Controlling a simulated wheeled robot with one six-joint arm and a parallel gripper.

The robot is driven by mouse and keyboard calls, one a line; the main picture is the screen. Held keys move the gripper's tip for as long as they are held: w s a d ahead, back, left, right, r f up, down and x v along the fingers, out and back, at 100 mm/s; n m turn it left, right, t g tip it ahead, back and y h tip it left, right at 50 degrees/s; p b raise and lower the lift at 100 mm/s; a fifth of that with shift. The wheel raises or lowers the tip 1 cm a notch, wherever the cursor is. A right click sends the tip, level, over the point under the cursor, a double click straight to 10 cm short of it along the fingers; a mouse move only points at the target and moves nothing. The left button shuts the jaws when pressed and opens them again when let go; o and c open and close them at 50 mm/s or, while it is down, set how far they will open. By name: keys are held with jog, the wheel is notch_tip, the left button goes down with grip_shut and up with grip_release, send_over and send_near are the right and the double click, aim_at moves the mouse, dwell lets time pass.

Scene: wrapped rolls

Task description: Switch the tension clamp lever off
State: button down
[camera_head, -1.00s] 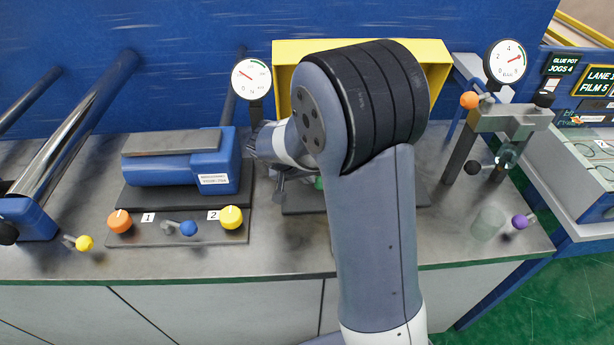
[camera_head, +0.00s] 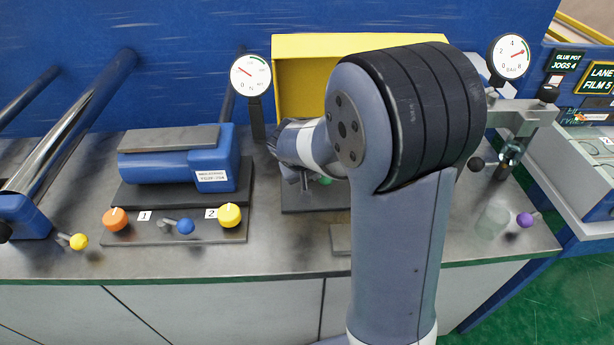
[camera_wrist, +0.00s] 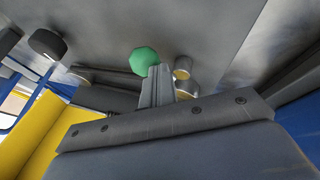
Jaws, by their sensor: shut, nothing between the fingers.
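A lever with a green knob (camera_wrist: 144,60) is just beyond my gripper's fingertips (camera_wrist: 158,84) in the wrist view. The fingers are together with nothing between them; I cannot tell whether they touch the knob. In the head view my gripper (camera_head: 296,180) is in front of the yellow housing, and the green knob (camera_head: 324,180) is partly hidden by my arm. Other levers have a blue knob (camera_head: 185,226), a yellow knob (camera_head: 79,241) and a purple knob (camera_head: 525,220). No readable label shows which is the tension clamp lever.
A yellow housing (camera_head: 300,60) stands behind my gripper. A blue motor unit (camera_head: 165,168) and a round gauge (camera_head: 250,76) stand to its left. Orange (camera_head: 115,219) and yellow (camera_head: 230,215) dials sit at the front left. A metal bracket (camera_head: 522,117) and another gauge (camera_head: 511,56) stand at right.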

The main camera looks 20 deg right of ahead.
jog(key=shift+d+f+n, duration=0.1)
jog(key=shift+d+n, duration=0.2)
jog(key=shift+n, duration=0.1)
jog(key=shift+w+d+b, duration=0.15)
jog(key=shift+d+b, duration=0.3)
jog(key=shift+b, duration=0.25)
jog(key=shift+d, duration=0.15)
